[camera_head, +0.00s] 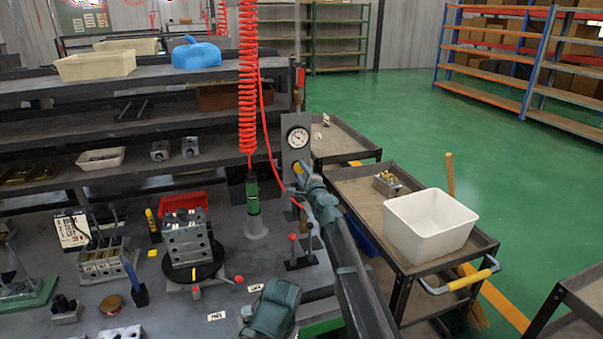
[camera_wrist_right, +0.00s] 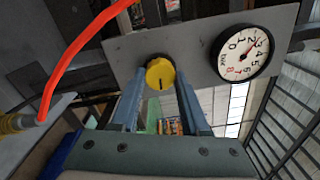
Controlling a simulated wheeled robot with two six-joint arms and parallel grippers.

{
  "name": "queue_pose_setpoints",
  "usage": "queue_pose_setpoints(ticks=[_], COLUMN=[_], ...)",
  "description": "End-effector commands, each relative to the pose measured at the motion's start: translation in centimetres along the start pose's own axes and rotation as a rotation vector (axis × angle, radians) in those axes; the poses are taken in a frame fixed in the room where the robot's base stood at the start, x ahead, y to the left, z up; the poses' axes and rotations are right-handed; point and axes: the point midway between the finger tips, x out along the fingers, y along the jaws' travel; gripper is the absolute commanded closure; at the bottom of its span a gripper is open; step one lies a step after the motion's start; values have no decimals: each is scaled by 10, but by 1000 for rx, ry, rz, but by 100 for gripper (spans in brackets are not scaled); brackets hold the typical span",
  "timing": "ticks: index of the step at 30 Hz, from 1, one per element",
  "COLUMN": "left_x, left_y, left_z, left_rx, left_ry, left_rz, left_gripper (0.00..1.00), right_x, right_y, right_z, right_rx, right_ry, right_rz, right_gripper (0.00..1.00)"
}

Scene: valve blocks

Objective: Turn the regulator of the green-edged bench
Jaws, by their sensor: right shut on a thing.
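The regulator's yellow knob (camera_head: 298,167) sits on an upright grey panel (camera_head: 291,187) under a round white gauge (camera_head: 298,137). In the right wrist view the knob (camera_wrist_right: 160,74) faces me with a dark mark on it, and the gauge (camera_wrist_right: 240,53) is to its right. My right gripper (camera_head: 302,178) is at the knob; in the wrist view its two fingers (camera_wrist_right: 160,92) are on either side of it, shut on it. A green edge strip (camera_head: 321,326) of the bench shows at the bottom.
A red coiled hose (camera_head: 249,80) hangs left of the panel, and a red hose crosses near it. A red-knobbed lever (camera_head: 300,252) stands below my right arm. A valve block (camera_head: 187,240) is on the bench. A cart with a white bin (camera_head: 430,226) stands at right.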

Motion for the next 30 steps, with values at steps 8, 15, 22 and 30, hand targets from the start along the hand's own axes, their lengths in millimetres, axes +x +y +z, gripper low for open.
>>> queue_pose_setpoints(ticks=[8, 15, 22, 30], left_x=[0, 0, 0, 0], left_y=[0, 0, 0, 0], left_z=[0, 0, 0, 0], left_rx=[0, 0, 0, 0], left_ry=[0, 0, 0, 0], left_rz=[0, 0, 0, 0], left_gripper=[50, 50, 50, 50], right_x=[-1, -1, -1, -1], right_y=[0, 0, 0, 0], right_z=[0, 1, 1, 1], right_rx=[-105, -136, -138, -137], right_ry=[-3, -4, -4, -4], right_rz=[1, 1, 1, 1], right_gripper=[100, 100, 100, 31])
